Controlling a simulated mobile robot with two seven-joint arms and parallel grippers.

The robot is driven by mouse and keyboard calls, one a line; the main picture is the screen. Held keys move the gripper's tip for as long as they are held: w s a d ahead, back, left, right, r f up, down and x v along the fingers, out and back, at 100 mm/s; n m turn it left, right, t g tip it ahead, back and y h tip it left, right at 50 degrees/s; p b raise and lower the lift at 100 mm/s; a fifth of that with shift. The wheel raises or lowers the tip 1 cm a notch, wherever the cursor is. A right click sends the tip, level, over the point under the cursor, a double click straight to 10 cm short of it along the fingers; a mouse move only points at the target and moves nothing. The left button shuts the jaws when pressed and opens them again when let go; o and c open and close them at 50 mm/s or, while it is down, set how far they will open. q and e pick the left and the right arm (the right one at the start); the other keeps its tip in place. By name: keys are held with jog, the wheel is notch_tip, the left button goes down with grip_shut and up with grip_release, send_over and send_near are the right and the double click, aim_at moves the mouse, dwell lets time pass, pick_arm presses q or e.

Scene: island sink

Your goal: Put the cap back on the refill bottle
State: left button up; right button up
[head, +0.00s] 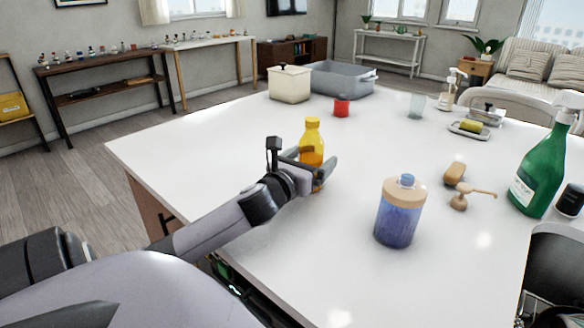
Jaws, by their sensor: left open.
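An amber bottle (312,142) with a yellow top and orange liquid in its lower part stands upright on the white island top. It looks like the refill bottle. My left gripper (314,163) is open at its lower half, with fingers on both sides of it. The fingers hide part of the bottle's base, and I cannot tell whether they touch it. The yellow top is narrow, and I cannot tell whether it is a separate cap. My right gripper is not in view.
A red cup (341,106) and grey tub (342,82) stand behind.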

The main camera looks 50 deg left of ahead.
pick_arm(q)
jog(key=v, duration=0.9)
jog(key=shift+s+d, duration=0.15)
jog(key=shift+s, duration=0.25)
dwell(0.4)
